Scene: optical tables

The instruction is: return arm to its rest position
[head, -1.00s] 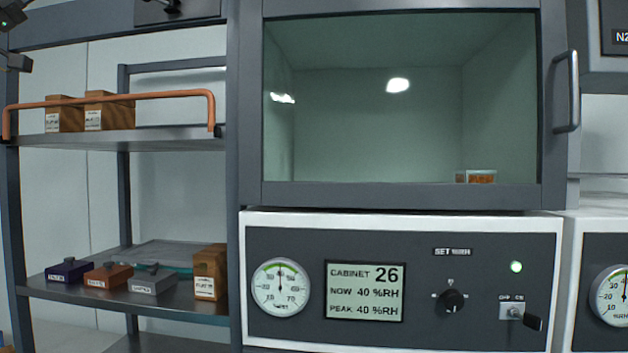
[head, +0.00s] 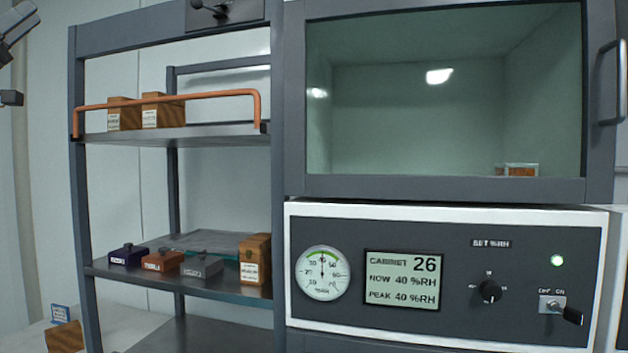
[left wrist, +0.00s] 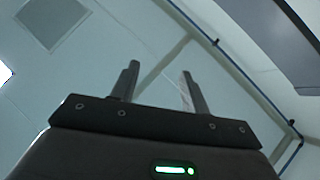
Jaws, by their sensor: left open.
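My left gripper shows at the left edge of the head view (head: 8,62), raised high and apart from the shelf rack. In the left wrist view its two fingers (left wrist: 158,88) stand apart with nothing between them, so it is open and empty. Behind the fingers are pale wall or ceiling panels. My right gripper is in neither view.
A rack (head: 78,200) holds wooden blocks (head: 162,110) behind an orange rail (head: 165,102), with small boxes (head: 162,262) on its lower shelf. A closed glass-fronted cabinet (head: 440,190) with a control panel (head: 450,330) stands to the right. Another wooden block (head: 64,337) sits low left.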

